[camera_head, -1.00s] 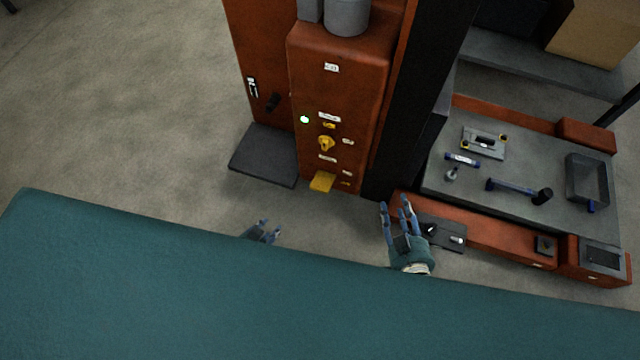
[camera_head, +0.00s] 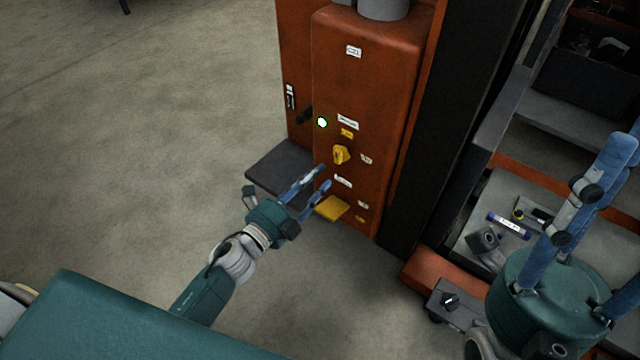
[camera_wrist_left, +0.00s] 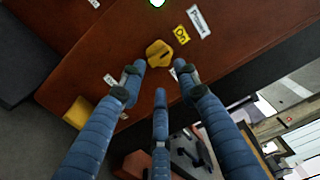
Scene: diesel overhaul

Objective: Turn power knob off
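The yellow power knob (camera_head: 341,154) is on the front of the red-orange cabinet (camera_head: 370,75). It also shows in the left wrist view (camera_wrist_left: 159,53), beside a yellow "On" label (camera_wrist_left: 181,36). A green lamp (camera_head: 322,122) is lit up and left of the knob. My left gripper (camera_head: 321,177) is open and empty, its fingers pointing at the cabinet just below the knob. In the wrist view the knob lies ahead of and between the spread fingertips, with no visible contact. My right gripper (camera_head: 604,168) is open and empty at the right, partly cut off by the frame edge.
A yellow ledge (camera_head: 331,208) juts out from the cabinet below the knob, close to my left fingers. A dark plate (camera_head: 283,166) lies at the cabinet's left foot. A workbench with tools (camera_head: 490,190) stands at the right, behind my right gripper. The floor at left is clear.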

